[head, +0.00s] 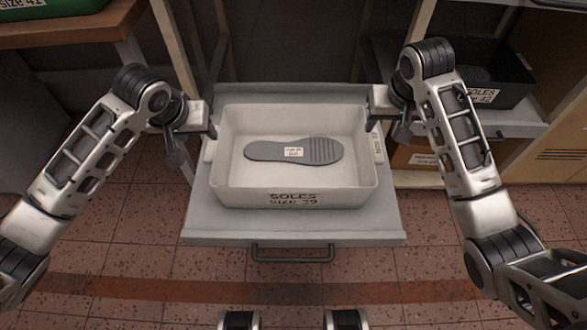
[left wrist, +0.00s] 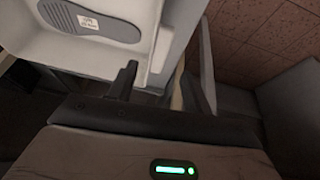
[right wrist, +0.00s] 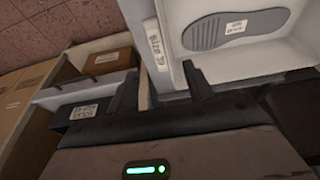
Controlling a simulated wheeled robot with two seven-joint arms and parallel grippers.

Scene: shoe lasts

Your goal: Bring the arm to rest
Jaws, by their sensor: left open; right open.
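A white bin (head: 295,196) labelled "SOLES size 39" stands on a grey pulled-out tray (head: 295,228). A single grey shoe sole (head: 320,150) with a small white tag lies flat in it. My left gripper (head: 210,128) is open beside the bin's left wall, near its rim. My right gripper (head: 374,112) is open beside the right wall, near its rim. In the wrist views the left jaws (left wrist: 163,88) and right jaws (right wrist: 158,90) hold nothing. I cannot tell whether any finger touches the bin.
A black bin (head: 487,95) labelled "SOLES" sits on a shelf at the right, with a cardboard box (head: 420,158) below it. A wooden bench (head: 70,30) with a green bin (head: 40,8) is at the upper left. The tiled floor in front of the tray handle (head: 292,258) is clear.

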